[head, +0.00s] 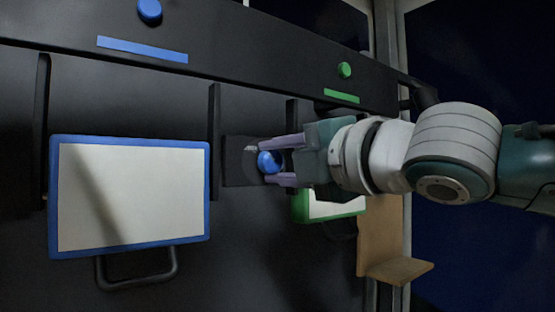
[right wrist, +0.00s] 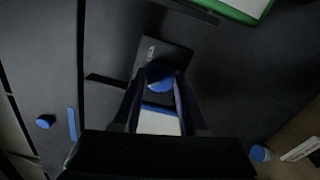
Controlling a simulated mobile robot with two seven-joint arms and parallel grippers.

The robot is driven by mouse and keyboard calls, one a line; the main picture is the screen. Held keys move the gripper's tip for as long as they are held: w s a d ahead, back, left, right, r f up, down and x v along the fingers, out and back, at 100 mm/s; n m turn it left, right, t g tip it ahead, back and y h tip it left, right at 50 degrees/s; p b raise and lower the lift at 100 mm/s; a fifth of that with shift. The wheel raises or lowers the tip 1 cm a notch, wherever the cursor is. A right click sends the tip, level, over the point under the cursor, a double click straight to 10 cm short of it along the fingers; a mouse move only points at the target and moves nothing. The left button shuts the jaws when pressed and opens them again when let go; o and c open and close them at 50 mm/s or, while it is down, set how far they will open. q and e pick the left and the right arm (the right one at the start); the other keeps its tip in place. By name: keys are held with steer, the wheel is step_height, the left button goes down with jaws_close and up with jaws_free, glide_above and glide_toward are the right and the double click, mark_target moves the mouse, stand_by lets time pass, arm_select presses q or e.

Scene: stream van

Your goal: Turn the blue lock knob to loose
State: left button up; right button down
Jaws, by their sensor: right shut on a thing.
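The blue lock knob (head: 268,161) sits on a small dark plate (head: 237,165) on the black panel, to the right of the blue-framed screen. My right gripper (head: 282,162) comes in from the right, with its two purple fingers closed around the knob. In the right wrist view the knob (right wrist: 160,76) shows between the fingertips (right wrist: 161,88). Small lettering is on the plate, too small to read. The fingers hide part of the knob, so I cannot tell its turn position. My left gripper is not in view.
A blue-framed white screen (head: 130,195) with a handle (head: 138,276) below it is at left. A green-framed screen (head: 335,209) lies behind my right gripper. A blue button (head: 150,10) and a green button (head: 345,70) are on the upper rail. A wooden bracket (head: 380,235) stands at lower right.

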stand_by(0.3)
steer(key=shift+c, duration=2.3)
jaws_free()
steer(key=shift+s+d+f+b, duration=0.1)
steer(key=shift+s+d+b, duration=0.15)
steer(key=shift+b, duration=0.05)
steer(key=b+v, duration=0.5)
steer(key=v, duration=0.4)
steer(key=shift+s, duration=0.15)
